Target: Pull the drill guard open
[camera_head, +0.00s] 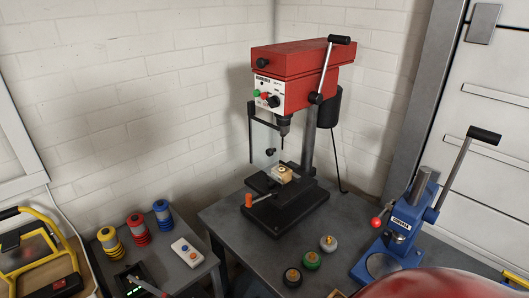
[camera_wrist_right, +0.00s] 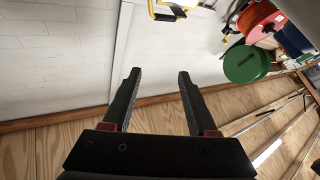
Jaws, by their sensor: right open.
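The red drill press (camera_head: 300,65) stands on the dark grey bench near the wall corner. Its guard is a clear panel (camera_head: 263,138) hanging from a dark bracket below the head, with a small dark knob (camera_head: 270,152) on it. The panel stands to the left of the chuck (camera_head: 284,130); I cannot tell how far it is swung. A small brass-coloured block (camera_head: 282,174) sits below the chuck. My right gripper (camera_wrist_right: 157,75) is open and empty in the right wrist view, pointing at the wall, with no drill in that view. My left gripper is not in view.
A blue arbor press (camera_head: 402,232) stands right of the drill, its lever raised. Spools (camera_head: 136,228) and a white button box (camera_head: 187,251) stand left. Coloured discs (camera_wrist_right: 246,63) hang in the wrist view.

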